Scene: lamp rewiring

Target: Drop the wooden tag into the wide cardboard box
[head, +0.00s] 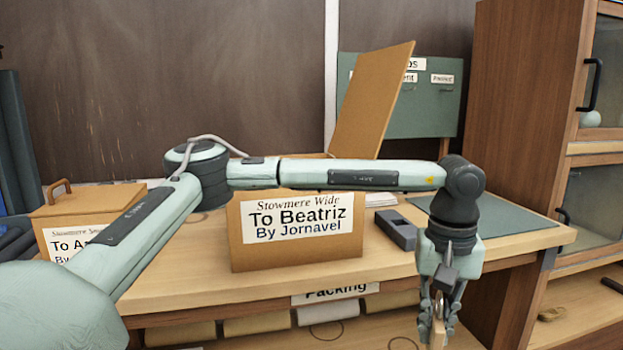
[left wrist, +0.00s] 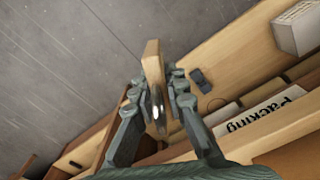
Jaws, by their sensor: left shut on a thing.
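The wide cardboard box (head: 297,259) stands on the bench, its label reading "Stowmere Wide To Beatriz By Jornavel". Its lid (head: 370,103) appears raised and leaning back; my left arm crosses in front of the opening, so the inside is hidden. My left gripper (head: 439,310) points down in front of the bench edge, to the right of the box and lower than it. It is shut on the wooden tag (head: 438,334), a pale slim piece. In the left wrist view the tag (left wrist: 153,62) sticks out beyond the fingertips (left wrist: 160,92). My right gripper is out of view.
A smaller lidded cardboard box (head: 85,203) stands at the left of the bench. A dark grey block (head: 397,230) and a green mat (head: 510,217) lie right of the wide box. Rolls (head: 257,324) sit on the shelf below. A wooden cabinet (head: 520,100) stands at right.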

